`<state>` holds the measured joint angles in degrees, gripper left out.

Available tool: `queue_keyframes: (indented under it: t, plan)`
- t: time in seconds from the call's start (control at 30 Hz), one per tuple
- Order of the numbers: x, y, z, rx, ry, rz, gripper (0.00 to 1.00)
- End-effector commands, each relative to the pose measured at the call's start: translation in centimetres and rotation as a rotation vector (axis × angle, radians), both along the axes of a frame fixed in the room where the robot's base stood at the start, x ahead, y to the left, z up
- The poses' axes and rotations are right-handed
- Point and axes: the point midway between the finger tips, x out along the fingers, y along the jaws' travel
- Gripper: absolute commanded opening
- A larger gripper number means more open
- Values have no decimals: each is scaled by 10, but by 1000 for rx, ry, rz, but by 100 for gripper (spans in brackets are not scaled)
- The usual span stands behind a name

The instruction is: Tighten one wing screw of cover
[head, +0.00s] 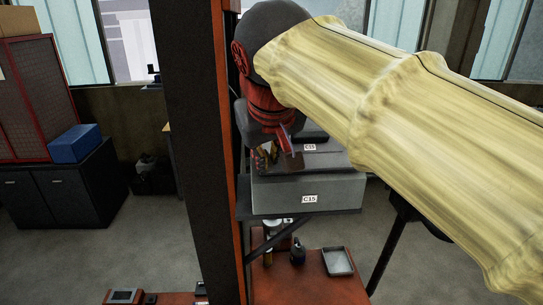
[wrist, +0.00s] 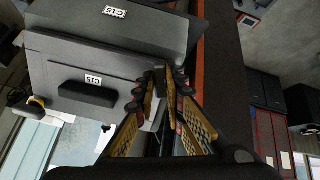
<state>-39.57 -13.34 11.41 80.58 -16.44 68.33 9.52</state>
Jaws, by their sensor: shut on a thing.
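The cover (head: 330,160) is the grey lid-like top of a grey housing (head: 335,192), with a C15 label on each. In the wrist view the cover (wrist: 62,62) shows with a dark raised block (wrist: 87,94) on it. My gripper (head: 272,157) is at the left end of the cover. In the wrist view my gripper (wrist: 167,76) points at the cover's edge, its fingertips close together around a small dark piece, likely a wing screw. The fingers hide most of it, so its turn and seating cannot be told.
An orange-edged dark post (head: 195,130) stands close to the left of my gripper. Below the housing, a red bench (head: 305,290) holds a metal tray (head: 338,262) and a dark bottle (head: 297,252). A blue box (head: 75,144) sits on a cabinet at far left.

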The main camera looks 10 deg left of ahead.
Motion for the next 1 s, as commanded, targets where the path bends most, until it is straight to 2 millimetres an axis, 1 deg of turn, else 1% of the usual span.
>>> queue_keyframes:
  t: [0.13,0.3,0.4,0.5,0.8,0.87,1.0]
  plan:
    - [0,0,-1,42,10,-56,0]
    - [0,1,-2,161,39,-220,0]
    - [0,1,-2,211,51,-289,0]
    - [0,1,-1,232,56,-318,0]
    - [0,1,-1,240,58,-330,0]
    - [0,1,-1,263,64,-361,0]
    - [0,1,-3,361,86,-493,0]
